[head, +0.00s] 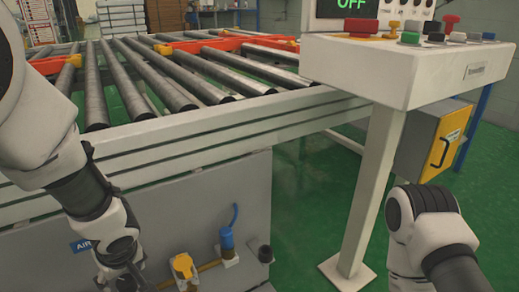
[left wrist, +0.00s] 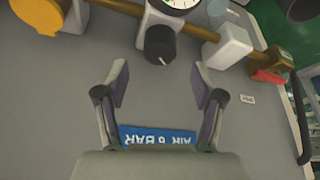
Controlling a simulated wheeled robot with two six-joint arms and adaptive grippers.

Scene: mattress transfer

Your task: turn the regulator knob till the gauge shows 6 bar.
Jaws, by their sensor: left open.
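In the left wrist view a black regulator knob (left wrist: 160,44) with a white mark sits on a grey panel, beyond my fingertips. The gauge (left wrist: 182,3) is above it, cut off by the top edge, so its reading cannot be told. My left gripper (left wrist: 159,88) is open and empty, its fingers apart and short of the knob. It also shows in the head view (head: 125,279), low in front of the panel. A blue "AIR 6 BAR" sign (left wrist: 157,137) appears upside down between the fingers. My right gripper is out of view.
A brass pipe (left wrist: 112,6) runs behind the knob, with a red lever (left wrist: 268,77) on the right and a yellow part (left wrist: 40,14) on the left. Above the panel are a roller conveyor (head: 180,85) and a control console (head: 370,62) on a post.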

